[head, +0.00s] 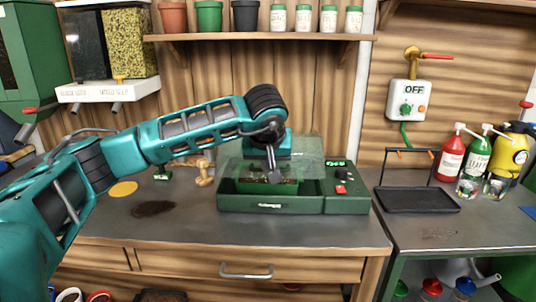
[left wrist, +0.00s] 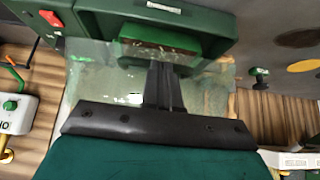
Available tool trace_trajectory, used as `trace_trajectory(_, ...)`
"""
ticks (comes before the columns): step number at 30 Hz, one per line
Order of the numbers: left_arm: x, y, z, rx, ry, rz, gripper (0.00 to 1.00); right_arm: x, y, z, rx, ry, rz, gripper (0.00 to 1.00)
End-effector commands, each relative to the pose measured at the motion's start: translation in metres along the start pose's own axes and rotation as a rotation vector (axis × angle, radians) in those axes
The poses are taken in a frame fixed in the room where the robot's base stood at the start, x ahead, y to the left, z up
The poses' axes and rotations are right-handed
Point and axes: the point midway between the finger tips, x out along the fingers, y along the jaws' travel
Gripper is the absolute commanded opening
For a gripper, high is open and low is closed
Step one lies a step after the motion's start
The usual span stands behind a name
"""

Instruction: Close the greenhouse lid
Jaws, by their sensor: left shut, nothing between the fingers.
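The greenhouse (head: 240,204) is a low green box on the workbench, with a green tray of soil (head: 288,187) inside. Its clear lid (head: 314,150) stands raised at the back, and the box is open at the front. My left gripper (head: 274,177) is shut and empty, pointing down over the tray, in front of the lid. In the left wrist view, the gripper's fingers (left wrist: 160,66) point at the box (left wrist: 215,25), and the clear lid (left wrist: 100,75) spreads around them. I cannot tell whether they touch the lid. My right gripper is out of view.
A red button (head: 341,189) sits on the greenhouse's right panel. A wooden figure (head: 204,173) and a yellow disc (head: 124,189) lie to the left. A black tray (head: 418,200) and bottles (head: 452,156) stand right. A shelf of pots (head: 260,37) hangs above.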

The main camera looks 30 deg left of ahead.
Motion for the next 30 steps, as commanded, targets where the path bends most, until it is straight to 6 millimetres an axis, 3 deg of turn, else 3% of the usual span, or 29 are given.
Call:
trace_trajectory(3,0.019,-0.001,0.02,0.002,-0.002,-0.002,0.0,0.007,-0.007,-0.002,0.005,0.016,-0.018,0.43)
trace_trajectory(12,0.039,0.0,0.042,0.0,-0.001,-0.001,0.0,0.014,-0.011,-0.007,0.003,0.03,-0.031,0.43)
trace_trajectory(30,0.043,0.0,0.048,0.002,-0.006,-0.003,0.0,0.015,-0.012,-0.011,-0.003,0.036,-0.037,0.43)
